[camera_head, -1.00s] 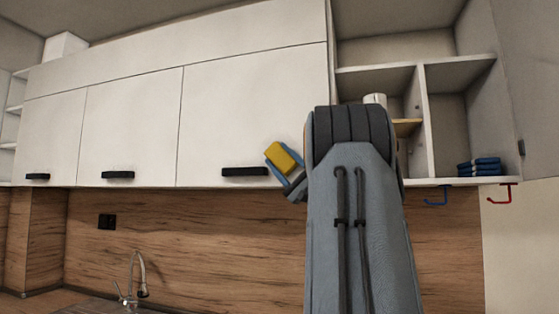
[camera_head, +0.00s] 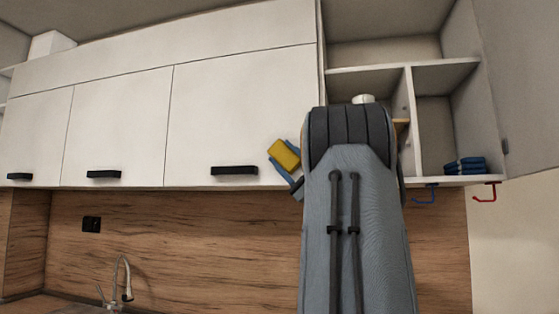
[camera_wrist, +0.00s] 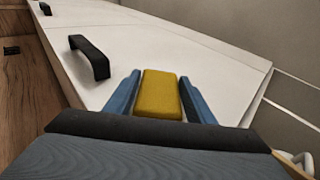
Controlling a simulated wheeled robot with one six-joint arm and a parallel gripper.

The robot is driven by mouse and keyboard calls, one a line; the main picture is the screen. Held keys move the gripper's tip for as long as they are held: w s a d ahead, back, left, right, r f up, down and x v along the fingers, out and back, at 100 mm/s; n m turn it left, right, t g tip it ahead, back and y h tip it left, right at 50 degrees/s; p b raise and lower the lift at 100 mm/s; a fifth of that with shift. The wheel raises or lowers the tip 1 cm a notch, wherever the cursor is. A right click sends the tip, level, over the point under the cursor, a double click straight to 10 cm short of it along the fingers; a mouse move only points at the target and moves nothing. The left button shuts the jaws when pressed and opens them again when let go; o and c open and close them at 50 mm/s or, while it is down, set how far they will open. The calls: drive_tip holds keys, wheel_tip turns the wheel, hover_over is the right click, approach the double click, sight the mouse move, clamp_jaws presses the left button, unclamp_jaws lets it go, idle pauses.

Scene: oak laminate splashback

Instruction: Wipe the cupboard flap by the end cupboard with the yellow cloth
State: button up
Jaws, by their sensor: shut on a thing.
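The yellow cloth (camera_head: 284,154) is a small folded block held between the blue fingers of my gripper (camera_head: 285,157). The wrist view also shows the cloth (camera_wrist: 159,95) between both fingers (camera_wrist: 160,97). The cupboard flap (camera_head: 240,115) by the open end cupboard is white and closed, with a black bar handle (camera_head: 234,170) low down. My gripper is in front of the flap's lower right part, right of the handle. I cannot tell whether the cloth touches the flap. My arm hides part of the end cupboard (camera_head: 440,66).
The end cupboard's shelves hold folded blue cloths (camera_head: 465,165) and a white item (camera_head: 363,99). A blue hook (camera_head: 426,195) and a red hook (camera_head: 487,193) hang below. A tap (camera_head: 123,280) stands lower left. More closed white flaps lie left.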

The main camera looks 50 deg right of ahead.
drive_tip(key=shift+s+d+b, duration=0.3)
drive_tip(key=shift+s+d, duration=0.05)
drive_tip(key=shift+s, duration=0.25)
drive_tip(key=shift+s+d+b, duration=0.25)
drive_tip(key=shift+s+d, duration=0.1)
drive_tip(key=shift+s, duration=0.2)
drive_tip(key=shift+f+b, duration=0.1)
drive_tip(key=shift+b, duration=0.45)
drive_tip(key=shift+a, duration=0.1)
drive_tip(key=w+a+b, duration=0.3)
drive_tip(key=w+b, duration=0.2)
drive_tip(key=w, duration=0.1)
drive_tip(key=shift+w+a, duration=0.15)
drive_tip(key=shift+w, duration=0.15)
drive_tip(key=s+a+b, duration=0.2)
drive_tip(key=a+b, duration=0.3)
drive_tip(key=shift+s+a, duration=0.2)
drive_tip(key=shift+s, duration=0.2)
drive_tip(key=shift+a, duration=0.1)
